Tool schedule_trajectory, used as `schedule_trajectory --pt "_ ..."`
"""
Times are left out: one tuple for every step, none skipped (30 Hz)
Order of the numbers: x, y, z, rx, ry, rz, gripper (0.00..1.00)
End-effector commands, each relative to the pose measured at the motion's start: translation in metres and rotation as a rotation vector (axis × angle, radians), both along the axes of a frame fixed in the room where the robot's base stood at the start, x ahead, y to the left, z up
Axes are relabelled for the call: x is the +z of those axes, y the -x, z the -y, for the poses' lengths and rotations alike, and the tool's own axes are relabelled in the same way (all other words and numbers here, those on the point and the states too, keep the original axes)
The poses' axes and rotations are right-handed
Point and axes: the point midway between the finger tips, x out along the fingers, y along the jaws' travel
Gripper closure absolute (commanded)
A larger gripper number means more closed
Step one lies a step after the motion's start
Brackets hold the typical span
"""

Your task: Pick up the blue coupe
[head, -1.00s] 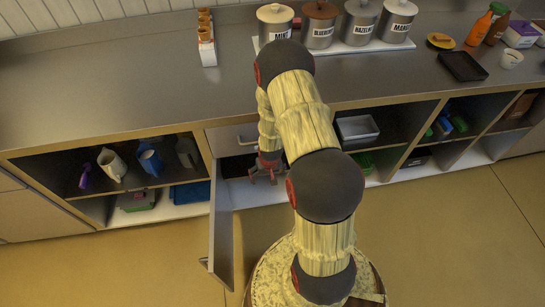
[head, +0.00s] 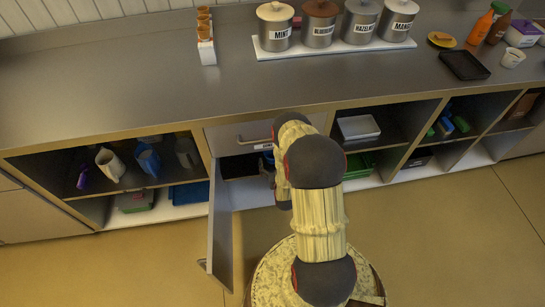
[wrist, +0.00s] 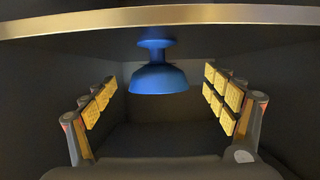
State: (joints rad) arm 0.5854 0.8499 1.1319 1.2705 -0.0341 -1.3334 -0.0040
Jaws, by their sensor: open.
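The blue coupe (wrist: 158,76) is in the middle of the wrist view, with its foot at the top and its bowl toward the bottom of the picture. It is inside a dark cupboard compartment. My gripper (wrist: 157,92) is open, with one padded finger on each side of the coupe in the picture. Gaps show between the coupe and both fingers, and nothing is held. In the head view a small blue patch (head: 268,157) shows in the open cupboard beside my arm. My arm hides the gripper there.
A pale edge (wrist: 160,17) crosses the top of the wrist view. The open cupboard door (head: 221,228) stands left of my arm. A drawer handle (head: 255,140) is above the opening. Open shelves with jugs (head: 110,163) lie left, and a tray (head: 358,127) right.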

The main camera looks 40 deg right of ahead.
Motion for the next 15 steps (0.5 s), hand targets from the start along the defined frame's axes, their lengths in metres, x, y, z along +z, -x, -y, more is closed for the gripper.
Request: schedule_trajectory --pt "-0.003 -0.004 0.003 0.0 0.001 0.001 0.15" --pt "-0.004 -0.006 0.004 0.0 0.001 0.001 0.15" --pt "-0.005 -0.008 0.005 0.0 0.0 0.0 0.15" --pt "-0.005 -0.009 0.006 0.0 0.0 0.0 0.15" --pt "-0.006 -0.011 0.007 0.0 0.0 0.0 0.15" --pt "-0.007 -0.014 0.01 0.0 0.001 0.001 0.15" --pt "-0.008 -0.016 0.012 0.0 0.001 0.001 0.15" --pt "-0.009 -0.019 0.014 0.0 0.001 0.002 0.15" --pt "-0.012 -0.023 0.017 0.0 0.001 0.001 0.15" --pt "-0.013 -0.026 0.019 0.0 0.001 0.001 0.15" --pt "-0.014 -0.029 0.022 -0.001 0.001 0.001 0.15" --pt "-0.016 -0.034 0.025 0.0 0.001 0.001 0.15" --pt "-0.018 -0.037 0.027 0.0 -0.001 -0.001 0.15" --pt "-0.019 -0.04 0.029 0.0 -0.001 -0.001 0.15" --pt "-0.02 -0.044 0.031 0.0 0.0 0.0 0.15"
